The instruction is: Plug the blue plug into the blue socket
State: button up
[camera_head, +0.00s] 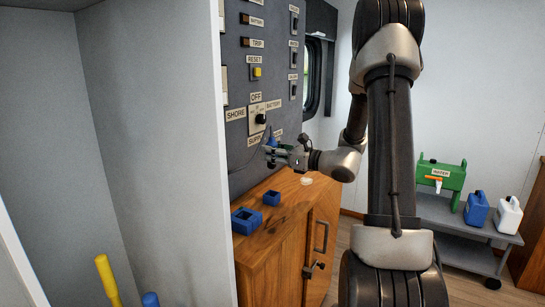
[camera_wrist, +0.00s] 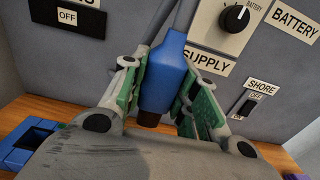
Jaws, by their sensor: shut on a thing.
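My gripper (camera_head: 277,154) is shut on the blue plug (camera_wrist: 163,78), in front of the grey panel. In the wrist view the plug stands between the green-padded fingers (camera_wrist: 160,92), its dark tip towards the wrist and its other end leading up to a dark cord. In the head view only a bit of blue plug (camera_head: 272,142) shows at the fingers. Two blue blocks with square openings sit on the wooden counter, left of and below the gripper: a larger one (camera_head: 236,222) and a smaller one (camera_head: 272,203). I cannot tell which is the socket.
The grey panel (camera_head: 245,155) with switches and a rotary knob (camera_head: 261,118) rises close behind the gripper. The wooden counter (camera_head: 290,205) has free room right of the blocks, apart from a small pale disc (camera_head: 307,181). A white partition (camera_head: 185,150) stands left.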

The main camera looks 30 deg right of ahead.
aim_at(274, 143)
jog(key=shift+r, duration=1.6)
